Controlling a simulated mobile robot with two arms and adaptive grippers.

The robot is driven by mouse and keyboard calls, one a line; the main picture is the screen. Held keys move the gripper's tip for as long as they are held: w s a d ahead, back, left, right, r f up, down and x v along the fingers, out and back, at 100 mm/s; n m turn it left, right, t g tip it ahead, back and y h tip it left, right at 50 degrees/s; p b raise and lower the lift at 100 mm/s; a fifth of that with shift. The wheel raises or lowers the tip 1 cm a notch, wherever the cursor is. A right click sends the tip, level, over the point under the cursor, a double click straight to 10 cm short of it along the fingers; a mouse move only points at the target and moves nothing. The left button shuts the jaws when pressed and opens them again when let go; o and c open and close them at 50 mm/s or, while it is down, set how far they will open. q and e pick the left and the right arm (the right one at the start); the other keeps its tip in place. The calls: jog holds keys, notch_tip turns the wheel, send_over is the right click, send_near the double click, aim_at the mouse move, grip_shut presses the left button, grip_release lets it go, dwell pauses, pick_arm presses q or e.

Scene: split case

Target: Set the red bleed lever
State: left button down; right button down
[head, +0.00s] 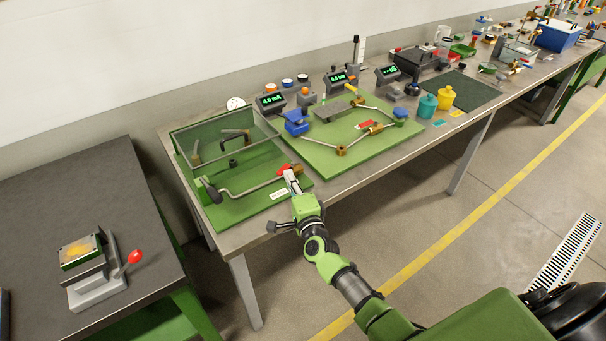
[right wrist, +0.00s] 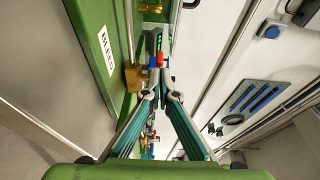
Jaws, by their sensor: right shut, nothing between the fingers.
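The red bleed lever (head: 284,169) is on a brass valve at the right end of a bent pipe, on the green board of the near station. A white label (head: 279,193) lies beside it, and it reads BLEED in the right wrist view (right wrist: 107,48). My right gripper (head: 290,177) is shut and empty, its fingertips right at the lever and partly covering it. In the right wrist view the fingertips (right wrist: 160,68) meet near a small red patch. I cannot tell whether they touch the lever. A brass fitting (right wrist: 132,78) is just left of them. My left gripper is out of view.
A clear guard (head: 225,135) stands behind the pipe. A second green board (head: 310,155) with pipework and a red tag is to the right. Meters (head: 270,100) line the back. A separate dark table (head: 75,200) at left holds a device with a red knob (head: 135,257).

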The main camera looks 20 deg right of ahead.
jog(key=shift+w+a+f, duration=0.15)
jog(key=shift+w+a, duration=0.15)
jog(key=shift+w+a+b, duration=0.3)
jog(key=shift+a+b, duration=0.05)
jog(key=shift+b, duration=0.05)
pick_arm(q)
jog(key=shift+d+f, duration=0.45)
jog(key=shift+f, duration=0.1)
pick_arm(e)
jog(key=shift+w+a, duration=0.35)
jog(key=shift+a, duration=0.05)
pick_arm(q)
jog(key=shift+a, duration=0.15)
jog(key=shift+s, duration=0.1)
pick_arm(e)
jog(key=shift+a, duration=0.1)
